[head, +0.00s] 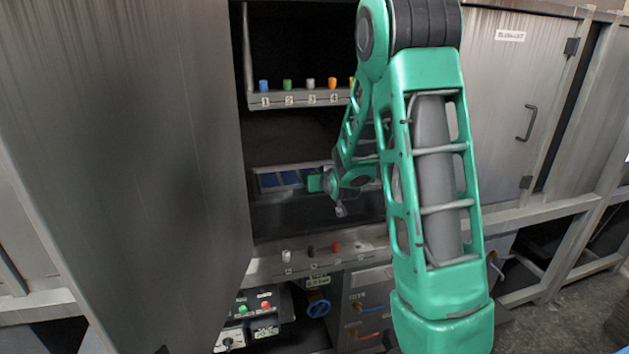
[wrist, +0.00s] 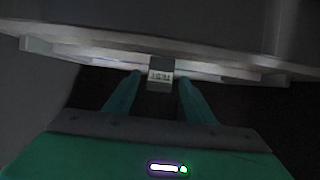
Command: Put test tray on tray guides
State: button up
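Inside the open cabinet, a tray with a metal frame (head: 257,170) and blue panels lies level; I take it to be the test tray. In the wrist view, a long pale edge (wrist: 90,52) runs across the picture, with a small labelled tab (wrist: 160,75) at its middle. My gripper (wrist: 160,85) has its two fingers apart, one on each side of the tab, with dark gaps between. In the head view my gripper (head: 314,183) is inside the cabinet at the tray's right part. The tray guides cannot be made out; the dark interior and my arm hide much.
A large metal door (head: 120,150) stands at the left of the opening. A shelf with numbered, coloured knobs (head: 300,98) lies above. Below are a ledge with knobs (head: 310,258) and control panels (head: 255,310). A closed door with a handle (head: 528,122) is at right.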

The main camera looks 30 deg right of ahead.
jog(key=v, duration=1.2)
jog(key=s+a+f+m+g+y, duration=0.1)
jog(key=s+g, duration=0.5)
jog(key=s, duration=1.2)
jog(key=s+a+f+m+g+y, duration=0.1)
jog(key=s+g, duration=0.6)
jog(key=s, duration=1.1)
jog(key=a+m+y, duration=0.1)
jog(key=a+y, duration=0.1)
jog(key=a, duration=0.1)
jog(key=shift+f, duration=0.15)
